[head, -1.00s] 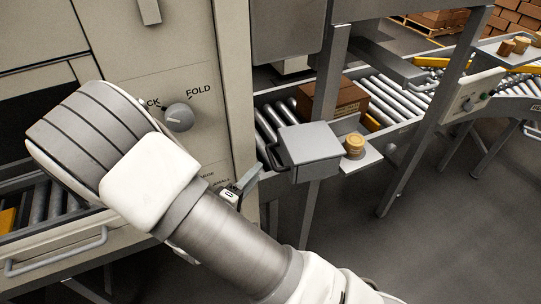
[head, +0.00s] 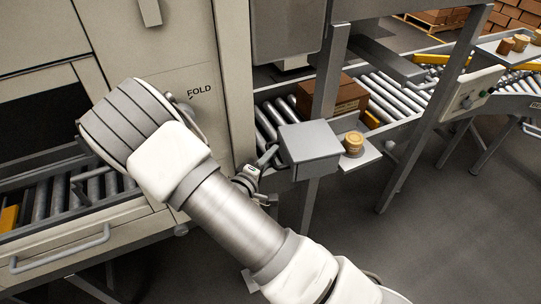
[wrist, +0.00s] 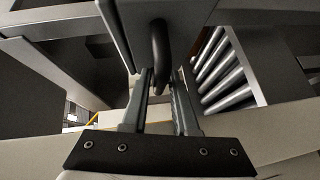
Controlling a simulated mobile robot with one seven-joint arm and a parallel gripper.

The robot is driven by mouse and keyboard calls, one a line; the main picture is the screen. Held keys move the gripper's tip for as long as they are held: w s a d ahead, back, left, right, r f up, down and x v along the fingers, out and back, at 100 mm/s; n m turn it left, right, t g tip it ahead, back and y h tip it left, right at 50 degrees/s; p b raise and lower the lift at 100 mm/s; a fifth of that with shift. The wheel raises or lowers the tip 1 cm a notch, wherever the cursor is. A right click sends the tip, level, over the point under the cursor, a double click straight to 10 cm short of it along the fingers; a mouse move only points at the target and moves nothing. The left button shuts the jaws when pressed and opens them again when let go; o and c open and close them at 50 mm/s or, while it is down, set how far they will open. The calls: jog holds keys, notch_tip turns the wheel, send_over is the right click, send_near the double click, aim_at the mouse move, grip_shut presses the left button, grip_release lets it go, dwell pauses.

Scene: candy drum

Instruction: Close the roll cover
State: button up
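The roll cover (head: 311,146) appears to be the grey box-like cover beside the conveyor in the head view. Its dark curved handle (wrist: 159,48) shows in the wrist view, top centre, against the grey cover (wrist: 185,10). My gripper (head: 268,160) is at the left side of the cover in the head view, where it hides the handle. In the wrist view my gripper (wrist: 160,85) is open, with one finger on each side of the handle's lower end. A gap shows between the fingers; whether either touches the handle is unclear.
A small shelf (head: 368,157) with a tan roll (head: 354,143) is just right of the cover. A cardboard box (head: 350,98) sits on the roller conveyor (head: 395,92) behind. A beige machine cabinet (head: 225,90) stands left, and a grey post (head: 327,75) rises behind the cover.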

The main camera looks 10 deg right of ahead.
grip_shut()
dwell(1.1)
